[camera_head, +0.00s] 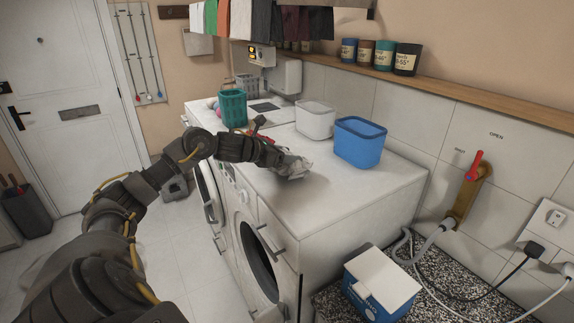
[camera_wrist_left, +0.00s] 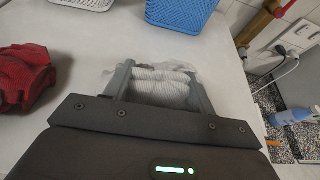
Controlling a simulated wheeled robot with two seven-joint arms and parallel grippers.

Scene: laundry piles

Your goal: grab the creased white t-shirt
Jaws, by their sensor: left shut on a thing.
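The creased white t-shirt (camera_wrist_left: 160,88) is a crumpled pale bundle on the white top of the washing machine. It lies between the two fingers of my left gripper (camera_wrist_left: 158,80) in the left wrist view. In the head view my left gripper (camera_head: 296,168) is low over the machine top near its front edge, shut on the t-shirt (camera_head: 297,170). Much of the cloth is hidden by the gripper. My right gripper is not in view.
A red cloth (camera_wrist_left: 24,76) lies left of the gripper. A blue basket (camera_head: 360,142), a white basket (camera_head: 315,120) and a teal basket (camera_head: 233,108) stand farther back. The machine top (camera_head: 345,185) is clear to the right. Clothes hang above.

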